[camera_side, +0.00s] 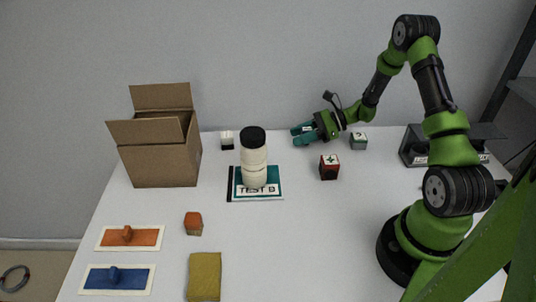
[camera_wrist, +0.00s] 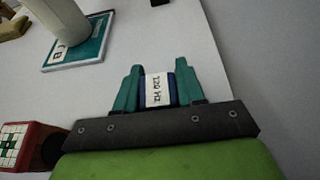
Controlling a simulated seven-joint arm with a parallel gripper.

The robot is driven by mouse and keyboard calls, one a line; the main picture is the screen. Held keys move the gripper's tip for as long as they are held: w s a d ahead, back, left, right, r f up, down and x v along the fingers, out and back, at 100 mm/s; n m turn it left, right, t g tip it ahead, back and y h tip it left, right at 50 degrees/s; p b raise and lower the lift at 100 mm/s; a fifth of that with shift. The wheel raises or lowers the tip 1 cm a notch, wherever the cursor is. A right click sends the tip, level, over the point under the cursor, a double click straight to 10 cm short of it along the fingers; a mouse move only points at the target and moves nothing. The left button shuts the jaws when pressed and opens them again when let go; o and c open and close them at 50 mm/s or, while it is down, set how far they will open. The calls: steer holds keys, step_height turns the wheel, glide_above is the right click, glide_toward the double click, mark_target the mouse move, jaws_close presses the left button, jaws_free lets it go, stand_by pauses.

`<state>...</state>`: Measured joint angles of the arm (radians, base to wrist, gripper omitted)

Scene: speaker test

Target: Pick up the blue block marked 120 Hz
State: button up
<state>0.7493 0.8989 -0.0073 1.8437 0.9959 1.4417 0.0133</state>
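The blue block marked 120 Hz (camera_wrist: 157,90) shows in the wrist view, with a white label on the side facing the camera and blue edges. My gripper (camera_wrist: 158,80) has its teal fingers on either side of the block, close against it with no clear gap. In the side view, my gripper (camera_side: 303,134) is low over the back of the table, pointing left. The block is mostly hidden by the fingers there, and I cannot tell whether it touches the table.
A red block with a green mark (camera_side: 329,167) and a grey question-mark block (camera_side: 358,142) are nearby. A white bottle (camera_side: 254,165) stands on the TEST B book (camera_side: 268,193). A cardboard box (camera_side: 160,160) is at left.

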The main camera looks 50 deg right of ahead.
steer(key=shift+c, duration=0.9)
